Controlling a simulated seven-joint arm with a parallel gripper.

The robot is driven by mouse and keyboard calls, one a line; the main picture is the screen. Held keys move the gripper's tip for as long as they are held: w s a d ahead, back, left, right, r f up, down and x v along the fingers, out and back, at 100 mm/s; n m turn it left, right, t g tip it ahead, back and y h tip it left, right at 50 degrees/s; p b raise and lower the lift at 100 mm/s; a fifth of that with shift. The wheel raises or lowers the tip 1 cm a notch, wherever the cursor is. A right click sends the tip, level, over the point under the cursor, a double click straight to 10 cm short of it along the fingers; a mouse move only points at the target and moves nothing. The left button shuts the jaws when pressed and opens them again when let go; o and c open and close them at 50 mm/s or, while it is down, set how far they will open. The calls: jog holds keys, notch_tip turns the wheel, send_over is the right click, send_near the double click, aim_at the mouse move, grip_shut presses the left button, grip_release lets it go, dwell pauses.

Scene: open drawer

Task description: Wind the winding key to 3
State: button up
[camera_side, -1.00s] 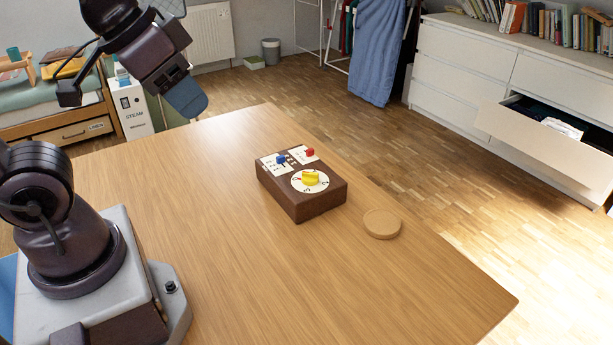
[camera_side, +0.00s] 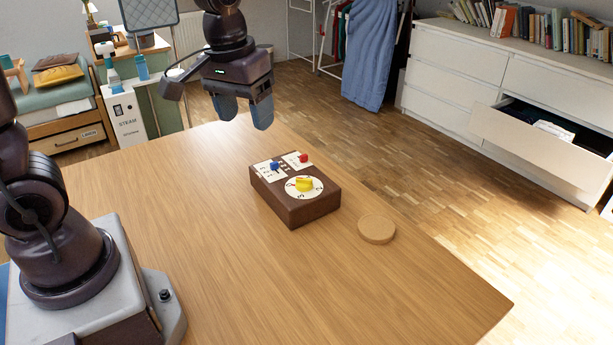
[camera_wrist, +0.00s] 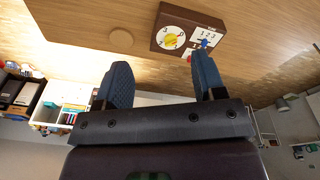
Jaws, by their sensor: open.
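The yellow winding key (camera_side: 304,184) sits on a round white numbered dial (camera_side: 317,191) on top of a dark brown wooden box (camera_side: 296,212). The numeral 3 shows on the near side of the dial. Where the key points is too small to tell. A blue knob (camera_side: 275,166) and a red knob (camera_side: 303,157) stand on white plates behind the dial. My gripper (camera_side: 243,118) is open and empty, above and behind the box. In the wrist view, the key (camera_wrist: 171,40) and dial lie beyond my open fingers (camera_wrist: 162,75).
A round wooden disc (camera_side: 377,229) lies on the table (camera_side: 210,240) to the right of the box. The table is clear around them. A white dresser (camera_side: 460,75) with an open drawer (camera_side: 535,130) stands away at the right.

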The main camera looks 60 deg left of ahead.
jog(key=w+a+f+n+g, duration=0.2)
jog(key=w+a+f+n, duration=0.3)
jog(key=w+f+n, duration=0.5)
jog(key=n, duration=1.2)
send_near(307, 179)
jog(key=shift+t, duration=0.3)
jog(key=f, duration=0.9)
jog(key=shift+s+f, duration=0.15)
jog(key=shift+s, duration=0.1)
jog(key=c, duration=0.9)
